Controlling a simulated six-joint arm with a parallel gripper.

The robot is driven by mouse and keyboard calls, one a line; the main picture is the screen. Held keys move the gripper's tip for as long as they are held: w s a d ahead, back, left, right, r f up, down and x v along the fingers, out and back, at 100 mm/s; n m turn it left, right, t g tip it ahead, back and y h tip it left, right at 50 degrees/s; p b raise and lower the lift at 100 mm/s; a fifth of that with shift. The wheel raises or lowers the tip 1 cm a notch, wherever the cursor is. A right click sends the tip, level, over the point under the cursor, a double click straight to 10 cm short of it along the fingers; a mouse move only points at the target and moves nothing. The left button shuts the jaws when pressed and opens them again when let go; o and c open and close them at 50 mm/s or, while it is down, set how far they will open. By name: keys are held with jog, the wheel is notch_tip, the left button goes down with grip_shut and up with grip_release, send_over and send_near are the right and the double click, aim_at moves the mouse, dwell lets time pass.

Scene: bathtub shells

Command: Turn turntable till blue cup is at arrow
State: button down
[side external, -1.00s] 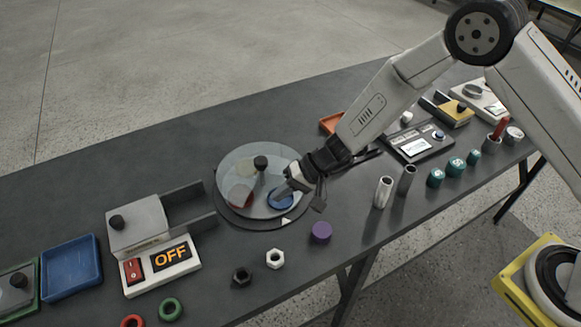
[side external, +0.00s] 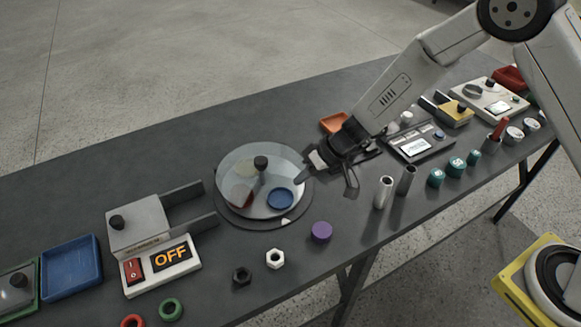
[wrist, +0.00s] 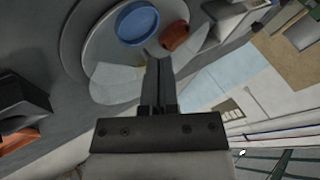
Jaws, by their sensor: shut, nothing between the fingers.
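The turntable (side external: 237,167) is a round pale disc on a dark base with a dark centre knob (side external: 261,163). The blue cup (side external: 280,198) sits on its front right part, close to the white arrow (side external: 286,222) on the base rim. The blue cup also shows at the top of the wrist view (wrist: 138,22). A reddish cup (side external: 241,195) is at the disc's left front, and an orange one (wrist: 175,36) shows in the wrist view.
A purple cylinder (side external: 321,232) and two nuts stand in front of the turntable. A grey box with an OFF sign (side external: 171,257) and two rails is at left. Metal tubes (side external: 384,192) stand at right. The table behind the turntable's left is clear.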

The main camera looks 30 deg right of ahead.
aim_at(266, 207)
jog(key=shift+w+d+r+n, duration=0.1)
jog(key=shift+d+n, duration=0.45)
jog(key=shift+n, duration=0.05)
jog(key=shift+x, duration=5)
jog(key=shift+w+d, duration=0.1)
jog(key=shift+d, duration=0.05)
jog(key=shift+a, duration=0.95)
